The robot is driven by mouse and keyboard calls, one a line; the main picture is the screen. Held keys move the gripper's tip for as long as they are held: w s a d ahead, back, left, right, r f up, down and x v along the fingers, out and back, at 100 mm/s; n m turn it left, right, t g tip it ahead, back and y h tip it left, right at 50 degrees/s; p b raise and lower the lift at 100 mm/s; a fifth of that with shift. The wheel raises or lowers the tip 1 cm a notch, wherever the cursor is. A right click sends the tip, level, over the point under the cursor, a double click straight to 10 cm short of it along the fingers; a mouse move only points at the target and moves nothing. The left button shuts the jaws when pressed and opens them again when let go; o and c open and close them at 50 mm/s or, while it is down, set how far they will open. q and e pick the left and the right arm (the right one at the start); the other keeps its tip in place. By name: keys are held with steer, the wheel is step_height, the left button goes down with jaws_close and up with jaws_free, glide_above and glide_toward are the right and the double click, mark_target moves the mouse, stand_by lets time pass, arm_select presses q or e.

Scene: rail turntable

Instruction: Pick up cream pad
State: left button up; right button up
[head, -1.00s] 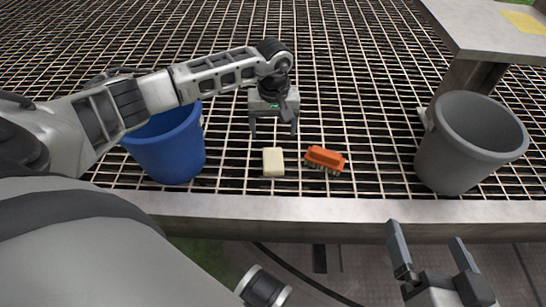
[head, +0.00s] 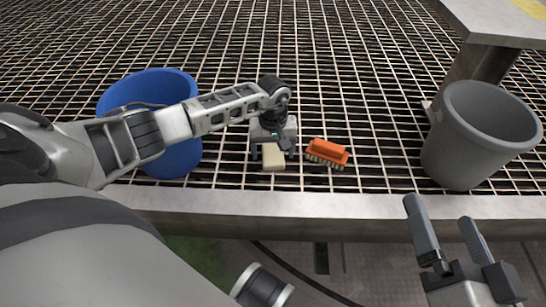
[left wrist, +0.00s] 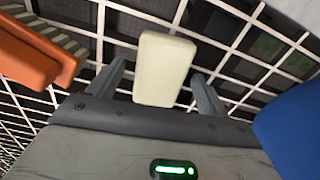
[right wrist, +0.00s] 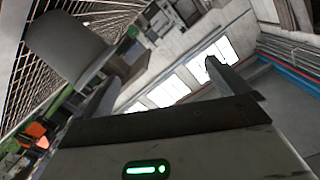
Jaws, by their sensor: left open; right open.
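The cream pad (head: 273,158) lies on the grating near the table's front edge. It also shows in the left wrist view (left wrist: 163,68), between the two fingers. My left gripper (head: 271,157) is open, pointing down over the pad with a finger to each side of it. The left wrist view shows gaps between the pad and both fingers (left wrist: 160,85). My right gripper (head: 440,232) is open and empty, in front of the table edge at lower right; its fingers also show in the right wrist view (right wrist: 165,85).
An orange brush (head: 327,152) lies just right of the pad. A blue bucket (head: 170,160) stands to the left, behind my left forearm. A grey bucket (head: 465,150) stands at the right, by a raised metal ledge (head: 500,22). The grating behind is clear.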

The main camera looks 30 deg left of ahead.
mark_target(273, 152)
arm_select(q)
steer(key=shift+r, duration=0.1)
steer(key=c, duration=1.1)
arm_select(e)
steer(key=shift+f, duration=0.1)
arm_select(q)
steer(key=shift+o, duration=0.2)
steer(key=shift+r+p, duration=0.4)
steer(key=shift+r, duration=0.2)
step_height(273, 152, up, 3)
steer(key=shift+f+p, duration=0.2)
steer(key=shift+p, duration=0.5)
steer(key=s+d+r+p, duration=0.2)
steer(key=s+d+r, duration=0.1)
steer(key=d, duration=0.3)
steer(key=s+d+r+p, duration=0.3)
steer(key=s+d+r, duration=0.1)
steer(key=d+r, duration=0.2)
arm_select(e)
steer(key=d+f+n+g+h, duration=0.1)
steer(key=f+n+g+h, duration=0.1)
steer(key=shift+s+d+f+n, duration=0.2)
steer(key=shift+s+d+n, duration=0.1)
steer(key=shift+d, duration=0.1)
arm_select(q)
steer(key=shift+d+r, duration=0.1)
